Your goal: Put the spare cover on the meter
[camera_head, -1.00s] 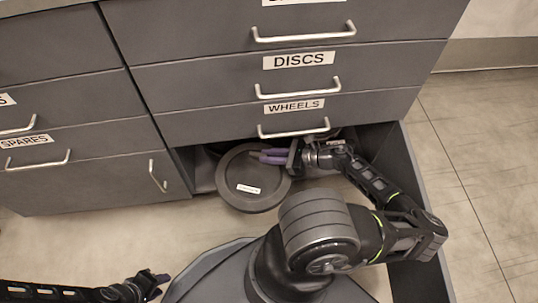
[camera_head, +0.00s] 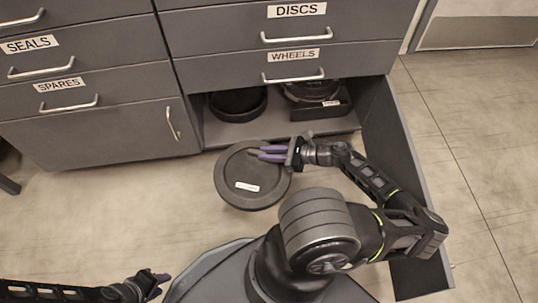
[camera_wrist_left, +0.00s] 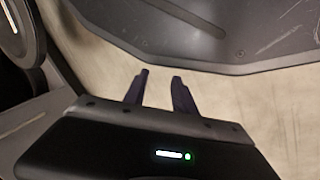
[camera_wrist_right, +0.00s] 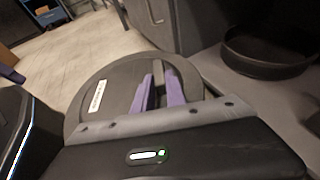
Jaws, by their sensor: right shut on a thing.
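A round dark cover (camera_head: 236,168) with a white label hangs in front of the open cabinet, over the floor. My right gripper (camera_head: 262,154) is shut on its raised middle bar. The cover also shows in the right wrist view (camera_wrist_right: 90,112), with the purple fingers (camera_wrist_right: 158,88) on the bar. My left gripper (camera_head: 160,279) is low at the left, empty, its fingers apart in the left wrist view (camera_wrist_left: 160,75). In the cabinet, a round device on a dark labelled base (camera_head: 320,103) stands at the right, its top partly hidden; I cannot tell if it is the meter.
A dark round dish (camera_head: 237,104) stands on the left of the cabinet's shelf (camera_head: 218,132); it also shows in the right wrist view (camera_wrist_right: 265,65). The open cabinet door (camera_head: 385,135) stands to the right of my arm. Drawers above are shut. Floor at the left is clear.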

